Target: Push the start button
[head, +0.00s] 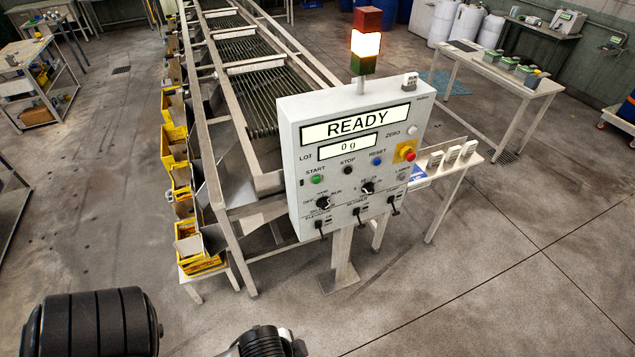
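The green start button (317,180) is on the upright grey control panel (295,150), at the left of its button row under the label START. The black stop button (348,171) and blue reset button (377,161) sit to its right. The display (356,122) reads READY, and a smaller one (347,146) reads 0 g. Only dark rounded parts of my arms show at the bottom edge, well below and left of the panel. Neither gripper is in view, and nothing touches the start button.
A red emergency stop (408,155) on a yellow plate is right of the reset button. Knobs and switches line the panel's lower part. A signal tower (365,42) with its middle section lit stands above. The roller sizer (262,98) is behind. Floor in front is clear.

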